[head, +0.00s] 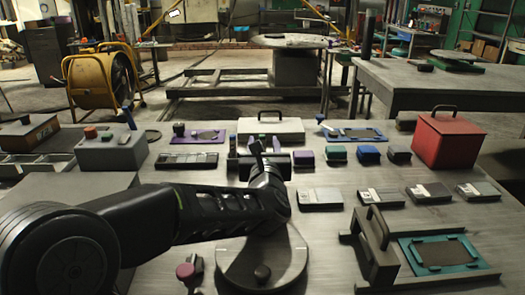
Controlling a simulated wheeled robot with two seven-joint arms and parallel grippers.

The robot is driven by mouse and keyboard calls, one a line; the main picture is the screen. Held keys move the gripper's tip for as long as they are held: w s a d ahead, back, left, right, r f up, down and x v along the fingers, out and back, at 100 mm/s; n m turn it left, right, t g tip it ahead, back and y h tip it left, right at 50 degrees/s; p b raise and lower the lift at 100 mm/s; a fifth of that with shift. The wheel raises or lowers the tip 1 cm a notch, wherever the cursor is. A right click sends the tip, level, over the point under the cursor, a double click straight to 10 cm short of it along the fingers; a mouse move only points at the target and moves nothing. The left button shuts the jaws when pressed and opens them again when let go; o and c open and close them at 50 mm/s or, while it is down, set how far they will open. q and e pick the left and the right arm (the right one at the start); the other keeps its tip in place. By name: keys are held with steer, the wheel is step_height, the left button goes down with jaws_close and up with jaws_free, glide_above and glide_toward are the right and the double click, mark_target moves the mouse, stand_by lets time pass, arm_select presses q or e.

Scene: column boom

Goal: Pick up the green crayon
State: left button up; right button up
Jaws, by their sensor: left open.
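My left arm reaches in from the left across the table, and my left gripper (266,146) is at the middle of the table, pointing away from me. Its two slim fingers stand apart, with nothing clearly held between them. A small green tip (262,137) shows just beyond and between the fingers. It may be the green crayon, but it is too small to be sure. A dark block or holder (303,159) sits around the gripper, partly hidden by it. Whether the fingers touch anything there cannot be told. My right gripper is not in view.
A white case (285,129) stands behind the gripper and a red box (447,140) at the right. A round grey plate (285,270) and a handled teal-framed tray (475,256) lie nearer.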

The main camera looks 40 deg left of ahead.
arm_select(q)
steer(key=shift+w+a, duration=0.1)
steer(key=shift+w, duration=0.05)
steer(key=x, duration=0.5)
steer(key=shift+a+r, duration=0.1)
steer(key=shift+r, duration=0.05)
steer(key=shift+c, duration=0.3)
stand_by(0.3)
jaws_close()
stand_by(0.4)
